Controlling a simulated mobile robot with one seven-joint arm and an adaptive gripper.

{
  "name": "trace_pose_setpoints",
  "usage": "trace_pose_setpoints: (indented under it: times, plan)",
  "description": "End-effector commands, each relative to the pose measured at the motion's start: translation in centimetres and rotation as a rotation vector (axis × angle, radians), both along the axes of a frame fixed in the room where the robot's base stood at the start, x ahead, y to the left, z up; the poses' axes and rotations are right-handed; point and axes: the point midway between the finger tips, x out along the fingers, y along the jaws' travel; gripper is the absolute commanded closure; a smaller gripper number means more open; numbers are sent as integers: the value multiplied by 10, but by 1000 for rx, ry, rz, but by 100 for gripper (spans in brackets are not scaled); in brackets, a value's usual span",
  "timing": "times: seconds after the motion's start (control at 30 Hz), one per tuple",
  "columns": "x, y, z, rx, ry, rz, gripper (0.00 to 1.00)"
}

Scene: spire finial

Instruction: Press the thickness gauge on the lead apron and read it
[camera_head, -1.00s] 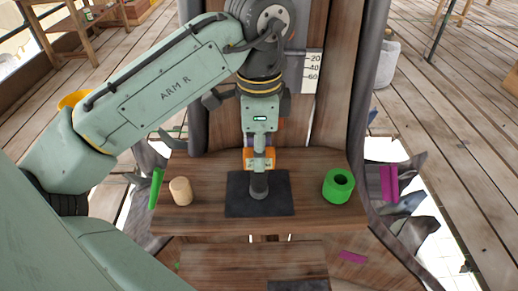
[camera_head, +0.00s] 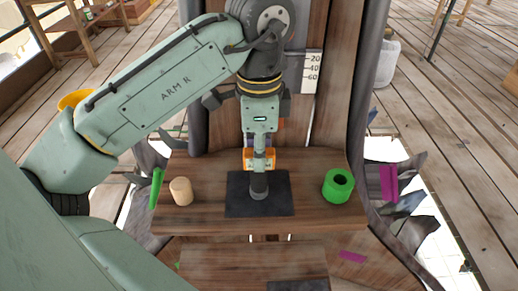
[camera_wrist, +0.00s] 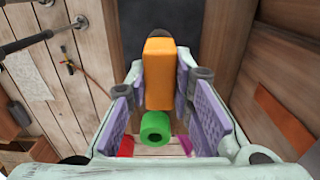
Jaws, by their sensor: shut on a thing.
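The thickness gauge has an orange body (camera_head: 250,158) in the head view, and a grey round foot below it rests on the dark lead apron (camera_head: 238,205). My gripper (camera_head: 259,152) is shut around the gauge from above. In the wrist view the orange body (camera_wrist: 159,75) sits between the two purple-padded fingers of my gripper (camera_wrist: 160,98). The gauge stands about upright near the middle of the apron. Marks on its face are too small and partly covered to read.
On the wooden bench (camera_head: 210,225), a tan cylinder (camera_head: 181,191) stands left of the apron. A green ring-shaped piece (camera_head: 338,186) stands to its right. A ruler plate (camera_head: 312,70) is on the upright wood behind.

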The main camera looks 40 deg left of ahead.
Motion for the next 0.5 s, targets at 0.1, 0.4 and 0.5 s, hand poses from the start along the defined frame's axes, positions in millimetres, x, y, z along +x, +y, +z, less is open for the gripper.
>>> trace_pose_setpoints:
  times: [0.1, 0.4, 0.5]
  plan:
    - [0, 0, 13, 0, -3, -1, 100]
    - [1, 0, 37, 2, -4, 1, 100]
    - [1, 0, 44, 1, -4, 1, 100]
